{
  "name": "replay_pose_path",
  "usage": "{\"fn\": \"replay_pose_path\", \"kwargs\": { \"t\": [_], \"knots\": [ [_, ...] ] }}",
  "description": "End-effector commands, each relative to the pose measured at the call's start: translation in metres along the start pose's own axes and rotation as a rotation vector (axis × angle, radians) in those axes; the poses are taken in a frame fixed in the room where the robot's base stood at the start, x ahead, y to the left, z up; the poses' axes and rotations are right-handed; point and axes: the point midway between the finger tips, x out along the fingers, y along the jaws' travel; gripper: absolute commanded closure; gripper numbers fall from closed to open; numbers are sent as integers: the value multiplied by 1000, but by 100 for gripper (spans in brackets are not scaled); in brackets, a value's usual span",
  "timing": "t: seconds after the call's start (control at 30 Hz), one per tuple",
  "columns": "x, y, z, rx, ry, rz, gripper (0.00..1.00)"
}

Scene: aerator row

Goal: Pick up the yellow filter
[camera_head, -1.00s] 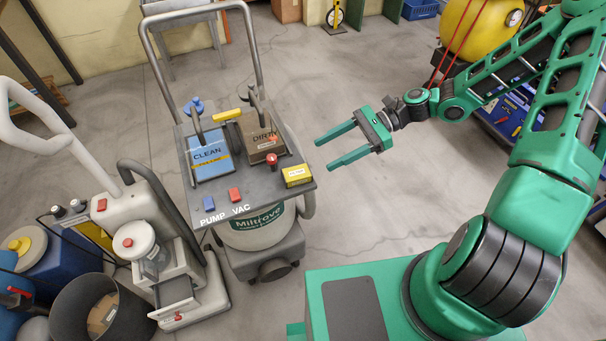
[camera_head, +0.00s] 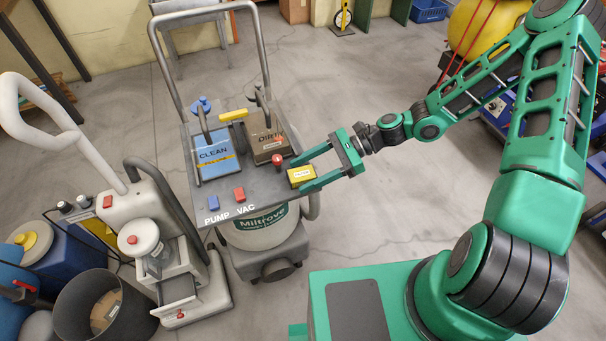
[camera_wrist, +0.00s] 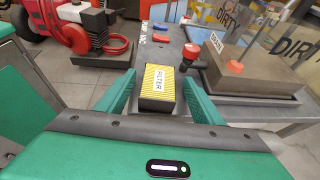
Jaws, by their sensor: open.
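The yellow filter (camera_head: 301,176) is a small block with a white label at the front right corner of the cleaning machine's grey top (camera_head: 250,190). My gripper (camera_head: 301,171) is open, with one green finger on each side of the filter. In the wrist view the filter (camera_wrist: 160,80) shows its "FILTER" label and sits between the two fingertips (camera_wrist: 157,88). Small gaps seem to remain beside it. I cannot tell whether either finger touches it.
A red knob (camera_head: 277,160) stands close to the filter, next to the brown DIRTY tank lid (camera_head: 266,142). The blue CLEAN lid (camera_head: 214,156), a yellow bar (camera_head: 233,115) and blue and red switches (camera_head: 239,194) share the top.

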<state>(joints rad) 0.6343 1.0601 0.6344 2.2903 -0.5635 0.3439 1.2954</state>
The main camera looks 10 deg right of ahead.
Motion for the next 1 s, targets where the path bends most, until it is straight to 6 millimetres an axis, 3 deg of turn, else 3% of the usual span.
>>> {"fn": "replay_pose_path", "kwargs": {
  "t": [0.2, 0.37, 0.4, 0.77, 1.0],
  "knots": [
    [1, 0, 0, -1, 0, 1, 41],
    [1, 0, 0, -1, 0, 1, 80],
    [1, 0, 0, -1, 0, 1, 83],
    [0, 0, 3, -2, 1, 2, 83],
    [-8, 0, 21, -4, 2, 3, 83]
  ]
}}
